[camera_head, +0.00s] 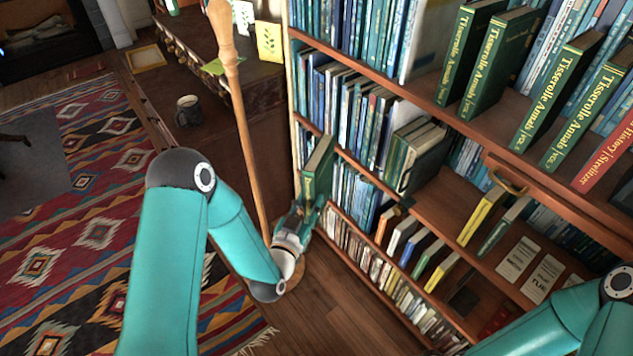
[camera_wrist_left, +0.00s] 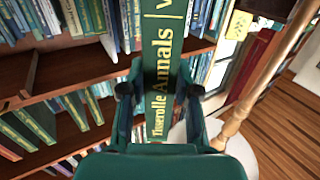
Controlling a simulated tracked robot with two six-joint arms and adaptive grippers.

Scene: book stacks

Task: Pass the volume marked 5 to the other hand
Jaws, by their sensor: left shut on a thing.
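My left gripper (camera_head: 302,216) is shut on a green book (camera_head: 318,170), held upright in front of the bookcase's left part. In the left wrist view, the book (camera_wrist_left: 164,45) stands between the two fingers of my left gripper (camera_wrist_left: 159,92). Its spine reads "Tisserolle Annals" in gold with the start of a V; the volume number is not readable. My right arm (camera_head: 560,325) enters at the lower right of the head view, and its gripper is out of the frame.
Similar green Tisserolle volumes (camera_head: 498,62) stand on the upper shelf. The bookcase (camera_head: 440,108) fills the right side, close to the held book. A wooden pole (camera_head: 238,110) rises beside my left forearm. A dark mug (camera_head: 188,111) and patterned rug (camera_head: 80,205) are left.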

